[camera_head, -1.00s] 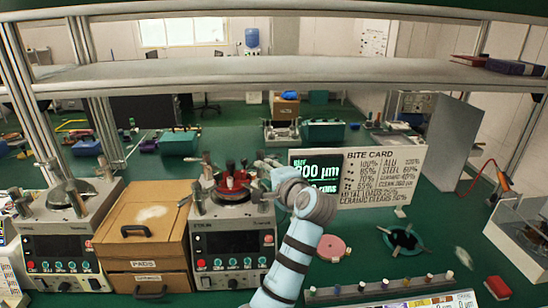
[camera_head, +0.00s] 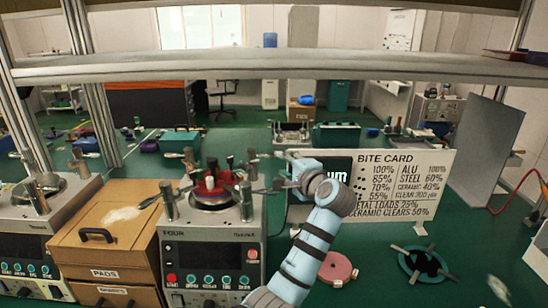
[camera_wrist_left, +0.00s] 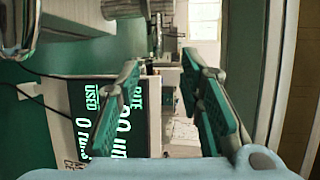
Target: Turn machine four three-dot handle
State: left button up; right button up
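Machine four (camera_head: 212,250) stands left of centre, with "FOUR" on its front, a row of buttons and a dark display. Its round top (camera_head: 211,198) carries a red piece (camera_head: 209,186) and several upright handles around it. The dots on the handles are too small to read, so I cannot tell which is the three-dot one. My left gripper (camera_head: 266,188) is at the right edge of the machine top, close to a handle there; contact is unclear. In the left wrist view my left gripper (camera_wrist_left: 160,75) is open, with nothing seen between its green-padded fingers. My right gripper is not in view.
A wooden pads box (camera_head: 105,245) stands left of machine four, with another machine (camera_head: 30,230) beyond it. A bite card sign (camera_head: 400,185) and a screen (camera_head: 336,172) stand to the right. A pink disc (camera_head: 337,268) and a green ring (camera_head: 425,263) lie on the bench.

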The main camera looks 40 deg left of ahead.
aim_at(272, 157)
pick_arm(q)
jog(key=x, duration=1)
jog(key=shift+w+a+f, duration=0.1)
jog(key=shift+a+f, duration=0.05)
jog(key=shift+f, duration=0.05)
jog(key=shift+a, duration=0.25)
jog(key=shift+r, duration=0.1)
grip_shut()
jog(key=shift+w, duration=0.1)
